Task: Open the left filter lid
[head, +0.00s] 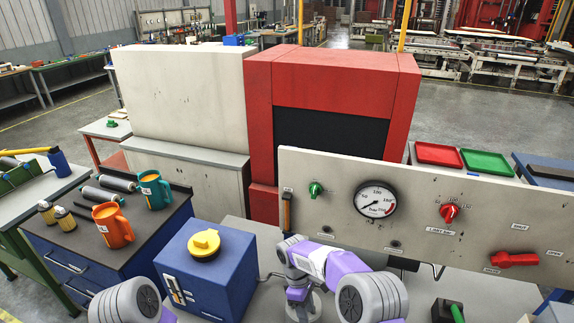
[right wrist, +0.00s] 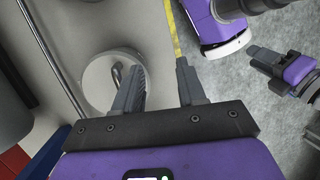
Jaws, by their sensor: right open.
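A round pale grey lid (right wrist: 112,82) with a dark handle on it lies at the left of the right wrist view. I cannot tell if it is the left filter lid. My right gripper (right wrist: 160,75) is open, with its left finger over the lid's right part and its right finger beyond the lid's edge. I cannot tell whether a finger touches it. In the head view my right arm reaches left over the bench, and its fingertips are hidden. My left gripper (right wrist: 268,62) shows at the right of the wrist view, away from the lid; its jaw state is unclear.
A blue box (head: 212,275) with a yellow knob-shaped top (head: 204,245) stands left of my right arm. A pale panel (head: 420,195) with a gauge (head: 376,200) and red switches rises behind. The red press (head: 340,80) stands further back. Orange and green jugs stand left.

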